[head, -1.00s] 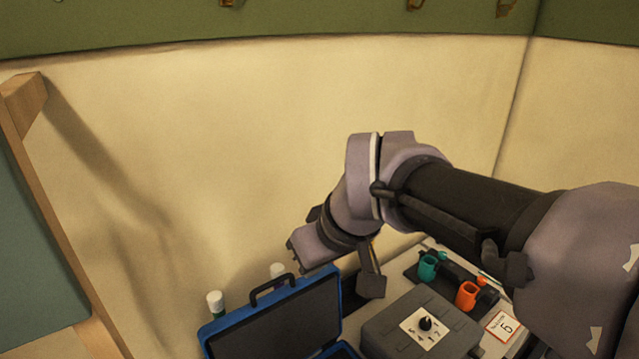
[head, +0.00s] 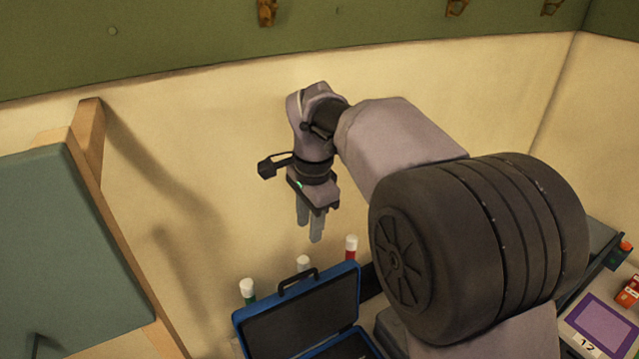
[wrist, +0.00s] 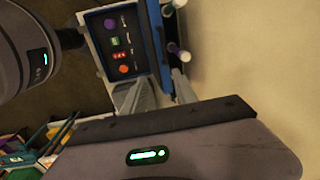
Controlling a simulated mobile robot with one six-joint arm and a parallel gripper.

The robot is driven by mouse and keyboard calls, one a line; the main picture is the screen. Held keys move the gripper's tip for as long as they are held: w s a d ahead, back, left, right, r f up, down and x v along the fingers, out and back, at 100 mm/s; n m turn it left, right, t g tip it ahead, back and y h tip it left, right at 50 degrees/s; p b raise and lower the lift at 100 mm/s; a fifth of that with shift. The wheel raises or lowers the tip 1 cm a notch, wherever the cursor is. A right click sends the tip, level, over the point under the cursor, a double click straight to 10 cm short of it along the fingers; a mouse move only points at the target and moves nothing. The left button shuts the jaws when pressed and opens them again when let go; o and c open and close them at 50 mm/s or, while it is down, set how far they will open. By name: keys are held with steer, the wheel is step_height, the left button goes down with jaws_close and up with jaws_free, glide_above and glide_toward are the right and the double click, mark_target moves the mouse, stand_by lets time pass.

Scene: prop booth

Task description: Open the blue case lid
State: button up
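The blue case stands open in the head view. Its lid (head: 299,311) is raised and leans back, with a dark lining and a black handle on its top edge. In the wrist view the dark inside of the case (wrist: 108,46) shows several small coloured pieces, and the raised lid (wrist: 154,40) is seen nearly edge-on. My gripper (head: 309,240) hangs above the lid with its fingers pointing down, clear of the lid. In the wrist view its two fingers (wrist: 160,90) are apart with nothing between them.
White-capped bottles stand behind the lid, one green (head: 248,290) and one red (head: 351,248). A wooden-framed panel (head: 75,240) is at the left. The cream wall (head: 210,150) is close behind. A purple card numbered 12 (head: 598,325) lies at the right.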

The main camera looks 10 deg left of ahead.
mark_target(300, 275)
steer(key=shift+m, duration=0.3)
steer(key=a+f, duration=0.1)
steer(key=f, duration=0.5)
steer(key=w+a+f+b, duration=0.1)
steer(key=f, duration=0.5)
steer(key=w+a+f, duration=0.1)
steer(key=f, duration=0.5)
steer(key=shift+c, duration=0.4)
jaws_close()
steer(key=shift+w+b, duration=0.1)
steer(key=shift+b, duration=0.2)
